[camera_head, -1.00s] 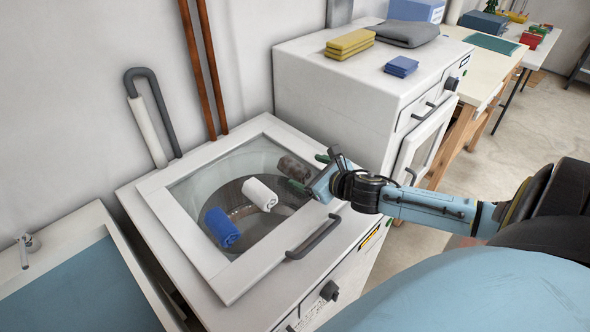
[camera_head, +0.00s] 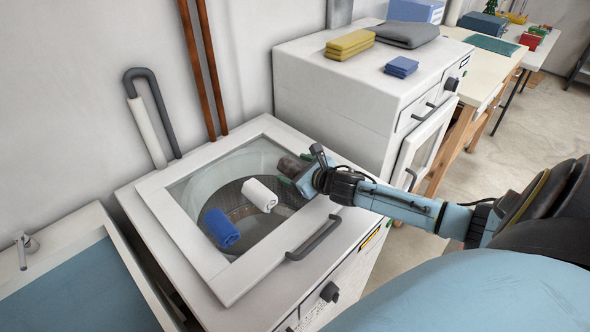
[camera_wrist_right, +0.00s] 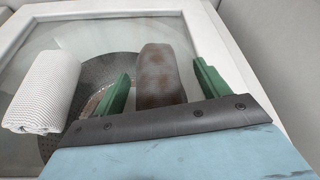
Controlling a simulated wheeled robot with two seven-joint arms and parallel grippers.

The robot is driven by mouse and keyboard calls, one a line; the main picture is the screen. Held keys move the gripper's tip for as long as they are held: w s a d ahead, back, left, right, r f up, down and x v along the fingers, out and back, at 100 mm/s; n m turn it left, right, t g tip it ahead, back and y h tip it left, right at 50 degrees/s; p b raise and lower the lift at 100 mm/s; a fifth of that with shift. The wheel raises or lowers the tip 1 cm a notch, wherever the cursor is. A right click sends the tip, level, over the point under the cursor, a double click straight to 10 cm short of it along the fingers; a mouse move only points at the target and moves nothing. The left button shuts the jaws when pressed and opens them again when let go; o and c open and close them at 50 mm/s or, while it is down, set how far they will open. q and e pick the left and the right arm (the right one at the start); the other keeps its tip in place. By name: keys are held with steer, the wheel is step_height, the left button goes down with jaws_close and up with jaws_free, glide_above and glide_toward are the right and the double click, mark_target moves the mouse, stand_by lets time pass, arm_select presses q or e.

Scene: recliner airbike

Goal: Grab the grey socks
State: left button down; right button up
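The grey sock roll (camera_head: 292,165), grey with brownish stains, lies on the glass lid of the washing machine (camera_head: 160,206), at the right end of a row of rolls. My right gripper (camera_head: 290,178) is at this roll. In the right wrist view the grey roll (camera_wrist_right: 160,75) lies between the two green fingers of the right gripper (camera_wrist_right: 160,82), with a gap visible on each side. The fingers are open and do not visibly touch it. My left gripper is not in view.
A white roll (camera_head: 260,194) and a blue roll (camera_head: 221,228) lie on the same glass. The lid's dark handle (camera_head: 314,238) is at the front. A second white appliance (camera_head: 335,95) stands behind, with folded yellow cloths (camera_head: 349,43) on top. A sink (camera_head: 75,290) is at left.

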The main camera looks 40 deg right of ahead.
steer(key=c, duration=0.8)
